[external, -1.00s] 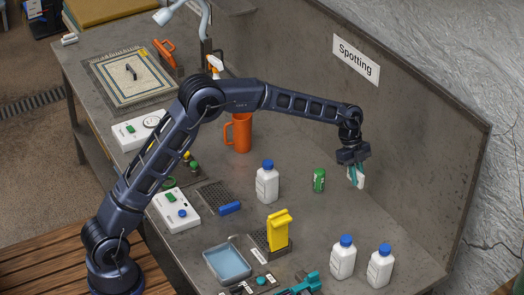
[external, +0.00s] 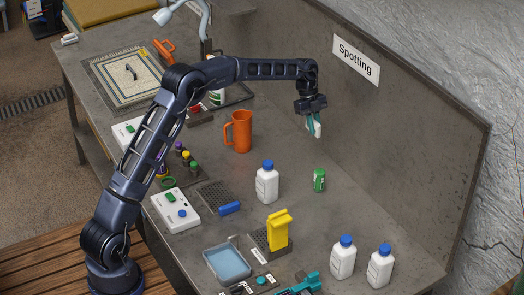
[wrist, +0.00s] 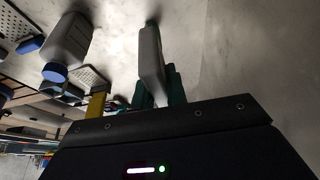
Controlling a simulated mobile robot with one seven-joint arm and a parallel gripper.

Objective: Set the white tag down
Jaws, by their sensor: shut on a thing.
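My gripper (external: 311,122) is shut on the white tag (external: 317,130), with teal fingers on it. The tag is held upright above the grey bench, near the back panel, apart from the surface as far as I can tell. In the wrist view the tag (wrist: 151,65) shows as a pale grey slab between the teal fingertips, seen nearly edge-on. Any marking on it cannot be read.
A green can (external: 319,180) and a white bottle with a blue cap (external: 267,184) stand in front of my gripper. An orange jug (external: 238,132) stands to its left. Two more bottles are at the front right. The bench (external: 375,215) right of the can is clear.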

